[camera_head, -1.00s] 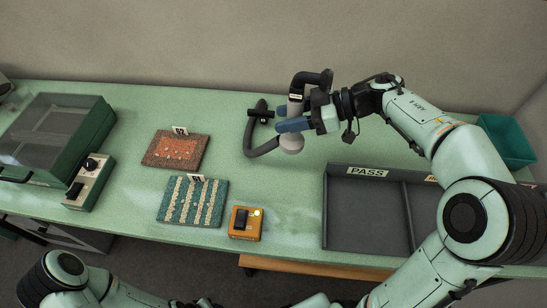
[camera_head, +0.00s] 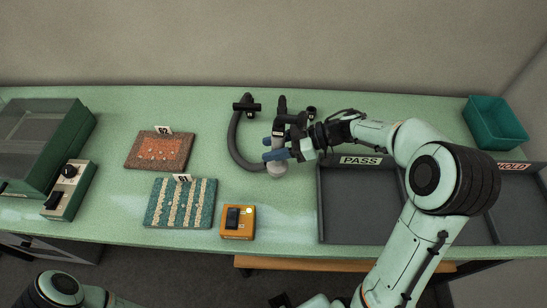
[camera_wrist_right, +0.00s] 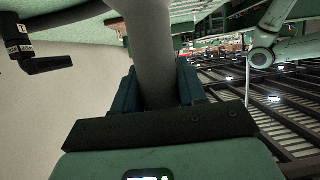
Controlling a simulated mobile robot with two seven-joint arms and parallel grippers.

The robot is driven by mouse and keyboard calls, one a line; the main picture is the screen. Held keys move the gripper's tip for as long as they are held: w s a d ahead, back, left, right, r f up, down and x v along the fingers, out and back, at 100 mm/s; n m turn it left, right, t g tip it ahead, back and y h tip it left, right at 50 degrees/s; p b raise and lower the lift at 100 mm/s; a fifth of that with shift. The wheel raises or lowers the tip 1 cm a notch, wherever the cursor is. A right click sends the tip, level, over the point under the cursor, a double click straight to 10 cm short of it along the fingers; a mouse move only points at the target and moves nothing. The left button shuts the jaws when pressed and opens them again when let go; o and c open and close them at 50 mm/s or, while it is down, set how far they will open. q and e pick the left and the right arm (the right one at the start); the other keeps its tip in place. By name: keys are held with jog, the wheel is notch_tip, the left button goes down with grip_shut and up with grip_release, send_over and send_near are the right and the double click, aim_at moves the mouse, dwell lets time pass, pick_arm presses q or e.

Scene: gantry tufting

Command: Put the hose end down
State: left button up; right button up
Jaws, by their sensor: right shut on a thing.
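The hose end is a light grey tube (camera_head: 277,168) with black fittings above it. My right gripper (camera_head: 273,150) has blue-grey fingers shut on it, low over the back middle of the green table. I cannot tell whether the tube touches the table. In the right wrist view the grey tube (camera_wrist_right: 152,60) stands between the two fingers. The dark hose (camera_head: 233,140) curves left from the tube and up toward a black T-shaped fitting (camera_head: 247,106). My left gripper is not in view; only part of that arm shows at the bottom left.
A brown-orange sample (camera_head: 160,151) and a teal striped sample (camera_head: 181,203) lie to the left. An orange switch box (camera_head: 238,222) sits in front. The PASS tray (camera_head: 360,210) is close on the right. A green bin (camera_head: 495,123) stands at the back right.

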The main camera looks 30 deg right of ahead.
jog(key=shift+f+b, duration=0.35)
jog(key=shift+f, duration=1.75)
jog(key=shift+f, duration=0.1)
jog(key=o, duration=1)
jog(key=shift+f, duration=0.1)
jog(key=shift+o, duration=0.2)
jog(key=shift+d+r, duration=0.25)
jog(key=shift+r, duration=0.1)
jog(key=v, duration=1.1)
jog(key=shift+s, duration=0.2)
jog(key=shift+d, duration=0.1)
